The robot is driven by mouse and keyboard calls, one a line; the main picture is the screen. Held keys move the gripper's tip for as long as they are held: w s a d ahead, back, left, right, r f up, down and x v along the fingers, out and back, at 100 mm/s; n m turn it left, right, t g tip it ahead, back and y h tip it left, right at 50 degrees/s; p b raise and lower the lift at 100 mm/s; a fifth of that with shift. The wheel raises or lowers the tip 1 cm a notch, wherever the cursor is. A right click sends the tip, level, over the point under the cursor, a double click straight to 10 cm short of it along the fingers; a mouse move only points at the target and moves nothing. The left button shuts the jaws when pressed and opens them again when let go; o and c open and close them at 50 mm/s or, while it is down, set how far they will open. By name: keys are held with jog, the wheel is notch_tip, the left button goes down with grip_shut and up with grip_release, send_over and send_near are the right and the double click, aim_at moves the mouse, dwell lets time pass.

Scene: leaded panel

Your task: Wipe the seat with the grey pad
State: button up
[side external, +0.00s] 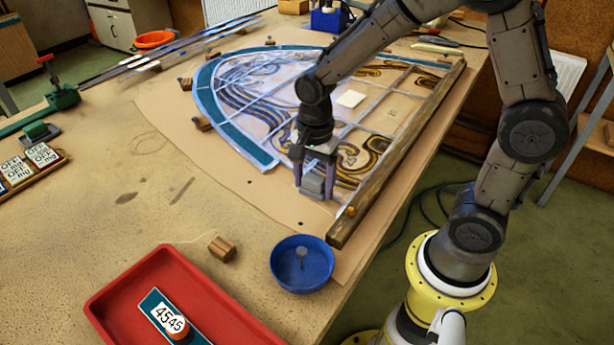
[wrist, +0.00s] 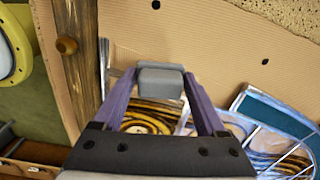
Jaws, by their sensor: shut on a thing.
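My gripper (side external: 317,172) is shut on the grey pad (side external: 311,187), a small block held between its two purple fingers. The pad also shows in the wrist view (wrist: 160,81), at the fingertips. It is at the near corner of the leaded panel (side external: 235,122), beside the wooden batten (side external: 400,150). Brown board and patterned glass show around it. The seat's outline is not clear, being partly hidden by the pad and gripper. I cannot tell whether the pad touches the surface.
A blue bowl (side external: 302,280) holding a nail-like item and a red tray (side external: 125,283) stand in front. A wooden block (side external: 222,248) lies beside the bowl. Several wooden blocks edge the panel's curved side. A pale rectangle (side external: 350,99) lies on the panel. The table's left middle is mostly clear.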

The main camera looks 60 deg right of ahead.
jog(key=shift+s+a+f, duration=0.1)
jog(key=shift+s+a, duration=0.1)
jog(key=shift+s, duration=0.8)
jog(key=shift+s+a, duration=0.15)
jog(key=shift+s, duration=0.8)
jog(key=shift+c, duration=0.6)
jog(key=shift+w+d, duration=0.2)
jog(key=shift+w, duration=0.7)
jog(key=shift+w+d, duration=0.15)
jog(key=shift+w, duration=0.75)
jog(key=shift+w+d, duration=0.2)
jog(key=shift+w, duration=0.7)
jog(key=shift+w+d, duration=0.15)
jog(key=shift+w, duration=0.7)
jog(key=shift+w+d, duration=0.2)
jog(key=shift+w, duration=0.9)
jog(key=shift+w+d, duration=0.25)
jog(key=shift+w, duration=0.85)
jog(key=shift+w+d, duration=0.2)
jog(key=shift+w, duration=0.9)
notch_tip(320, 180, up, 6)
jog(key=shift+r, duration=0.2)
